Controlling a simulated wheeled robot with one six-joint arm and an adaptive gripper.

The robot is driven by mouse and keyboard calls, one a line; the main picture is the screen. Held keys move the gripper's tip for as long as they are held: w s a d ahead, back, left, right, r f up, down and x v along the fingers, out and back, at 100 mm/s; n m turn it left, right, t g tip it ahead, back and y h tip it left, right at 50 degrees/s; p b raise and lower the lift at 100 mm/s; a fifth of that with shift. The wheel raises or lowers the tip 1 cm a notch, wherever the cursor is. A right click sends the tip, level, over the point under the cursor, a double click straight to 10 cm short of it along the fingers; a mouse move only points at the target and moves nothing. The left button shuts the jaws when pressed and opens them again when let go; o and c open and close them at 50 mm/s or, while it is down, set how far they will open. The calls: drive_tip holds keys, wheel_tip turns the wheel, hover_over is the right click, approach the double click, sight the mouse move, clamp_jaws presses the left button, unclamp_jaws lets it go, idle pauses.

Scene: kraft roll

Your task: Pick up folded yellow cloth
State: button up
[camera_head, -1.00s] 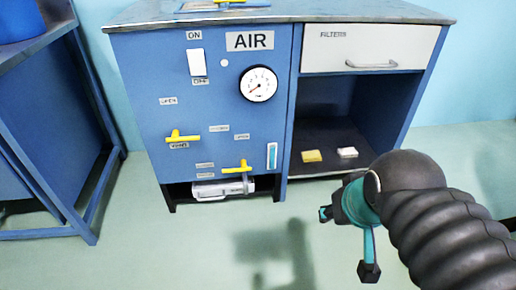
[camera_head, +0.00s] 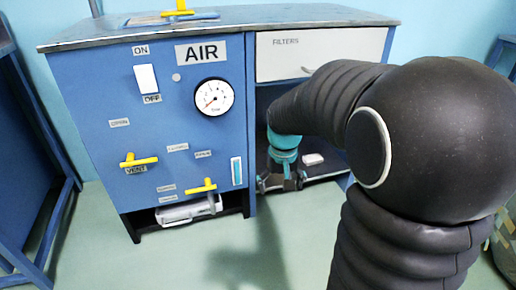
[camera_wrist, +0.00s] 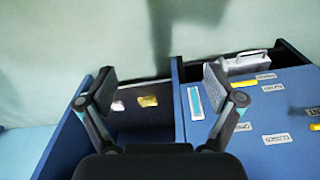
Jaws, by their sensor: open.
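The folded yellow cloth (camera_wrist: 148,101) lies on the dark shelf floor of the open compartment, seen between my gripper's fingers in the wrist view. In the head view my arm and gripper hide it. My gripper (camera_head: 281,182) is open and empty at the front of the compartment. In the wrist view its two fingers (camera_wrist: 158,82) stand wide apart, with the cloth beyond them and not touched.
A small white block (camera_head: 313,159) lies beside the cloth; it also shows in the wrist view (camera_wrist: 118,106). The blue cabinet's panel (camera_head: 180,110) with yellow valve handles is left of the compartment. A white FILTERS drawer (camera_head: 300,52) is above it.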

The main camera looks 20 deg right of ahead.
drive_tip(key=w+d+f+m+g+b, duration=0.1)
drive_tip(key=w+d+f+m, duration=0.45)
drive_tip(key=w+f, duration=0.7)
drive_tip(key=w+d+f+m+g+b, duration=0.15)
drive_tip(key=w+d+f+m, duration=0.4)
drive_tip(key=w+f, duration=0.75)
drive_tip(key=w+d+r+m+t+h, duration=0.1)
drive_tip(key=w+d+r+m, duration=0.2)
drive_tip(key=w+r+m, duration=0.1)
drive_tip(key=shift+w+d+r+m+t, duration=0.4)
drive_tip(key=shift+w+r, duration=0.3)
drive_tip(key=shift+w, duration=0.5)
